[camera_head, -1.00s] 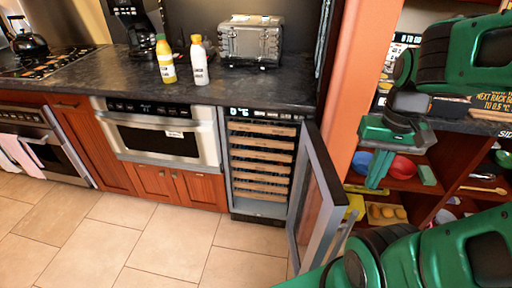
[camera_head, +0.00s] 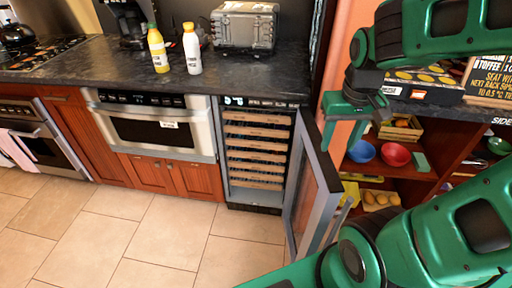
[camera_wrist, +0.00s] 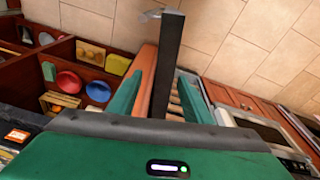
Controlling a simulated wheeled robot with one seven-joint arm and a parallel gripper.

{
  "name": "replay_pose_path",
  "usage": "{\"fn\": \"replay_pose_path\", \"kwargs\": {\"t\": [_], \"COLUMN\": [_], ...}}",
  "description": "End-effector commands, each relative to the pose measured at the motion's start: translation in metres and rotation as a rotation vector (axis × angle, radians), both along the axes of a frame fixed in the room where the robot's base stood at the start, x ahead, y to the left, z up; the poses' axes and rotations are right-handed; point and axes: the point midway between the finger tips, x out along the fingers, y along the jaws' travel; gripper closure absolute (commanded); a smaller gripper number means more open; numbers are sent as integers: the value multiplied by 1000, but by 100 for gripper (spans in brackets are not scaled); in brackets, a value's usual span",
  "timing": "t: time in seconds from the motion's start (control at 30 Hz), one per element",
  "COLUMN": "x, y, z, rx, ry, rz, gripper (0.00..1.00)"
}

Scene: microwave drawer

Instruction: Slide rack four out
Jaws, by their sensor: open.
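The wine cooler (camera_head: 234,190) under the counter holds a stack of several wooden-fronted racks, all looking pushed in. The fourth rack from the top (camera_head: 256,155) is level with its neighbours. The cooler's glass door (camera_head: 310,195) stands open to the right. My gripper (camera_head: 340,142) is open, pointing down, above and right of the door, apart from the racks. In the wrist view, my gripper (camera_wrist: 160,88) has its two green fingers spread, with the dark top edge of the door (camera_wrist: 168,60) showing between them. The racks are mostly hidden there.
An orange wall end (camera_head: 310,80) and a shelf unit with a red bowl (camera_head: 396,154) and a blue bowl (camera_head: 361,151) stand at the right. A built-in microwave drawer (camera_head: 160,130) is left of the cooler. The tiled floor (camera_head: 180,235) in front is clear.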

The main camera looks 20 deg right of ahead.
Motion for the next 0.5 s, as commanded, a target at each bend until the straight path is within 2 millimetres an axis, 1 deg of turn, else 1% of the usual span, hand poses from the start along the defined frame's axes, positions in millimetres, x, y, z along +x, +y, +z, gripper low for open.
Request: {"fn": "replay_pose_path", "kwargs": {"t": [0.03, 0.1, 0.2, 0.3, 0.5], "x": [26, 58, 95, 125, 174], "y": [11, 23, 34, 42, 47], "z": [-4, -10, -22, -37, -74], "rx": [-20, -45, -77, -111, -195], "ry": [-22, -55, -80, -91, -89], "rz": [55, 107, 149, 172, 187], "gripper": [55, 55, 55, 55, 55]}}
